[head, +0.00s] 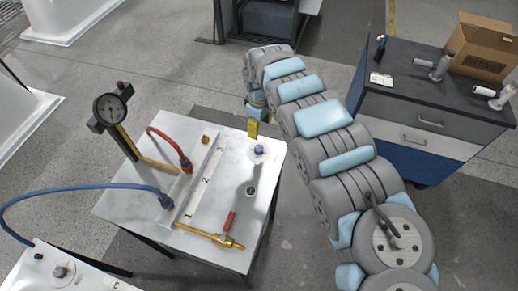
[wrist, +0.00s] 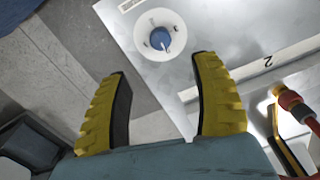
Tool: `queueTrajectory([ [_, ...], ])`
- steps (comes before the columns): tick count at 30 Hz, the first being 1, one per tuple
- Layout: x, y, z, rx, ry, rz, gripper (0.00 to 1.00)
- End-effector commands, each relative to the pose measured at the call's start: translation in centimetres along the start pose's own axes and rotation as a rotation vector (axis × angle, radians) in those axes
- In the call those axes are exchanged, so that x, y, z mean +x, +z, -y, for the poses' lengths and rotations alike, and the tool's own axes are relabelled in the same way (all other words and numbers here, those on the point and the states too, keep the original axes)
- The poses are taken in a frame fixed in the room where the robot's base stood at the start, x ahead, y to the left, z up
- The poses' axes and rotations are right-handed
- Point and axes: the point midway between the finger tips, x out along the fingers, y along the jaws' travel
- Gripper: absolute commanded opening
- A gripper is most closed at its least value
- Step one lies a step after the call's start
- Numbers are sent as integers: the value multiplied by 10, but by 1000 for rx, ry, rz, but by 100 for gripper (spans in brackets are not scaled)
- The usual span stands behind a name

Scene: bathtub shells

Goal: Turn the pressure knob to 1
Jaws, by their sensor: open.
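A blue knob (head: 258,150) sits on a round white dial near the table's right corner. In the wrist view the knob (wrist: 160,39) lies just beyond my fingertips, with a pale mark on its lower right side. The dial's markings are too small to read. My gripper (head: 252,129) has yellow fingers and hangs near the knob in the head view. In the wrist view its fingers (wrist: 162,66) are spread wide with nothing between them. The fingers do not surround the knob.
The metal table (head: 135,210) carries a strip numbered 1, 2, 3 (head: 204,180), a pressure gauge (head: 109,107), a red hose (head: 170,143), a blue hose (head: 85,188) and a brass valve with a red handle (head: 228,222). A cabinet (head: 435,120) stands right.

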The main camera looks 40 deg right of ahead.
Motion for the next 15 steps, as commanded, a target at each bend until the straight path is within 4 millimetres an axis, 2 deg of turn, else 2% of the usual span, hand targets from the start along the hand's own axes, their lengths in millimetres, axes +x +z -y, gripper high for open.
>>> queueTrajectory([
  [15, 64, -1, 1, 0, -2, 0, 64],
])
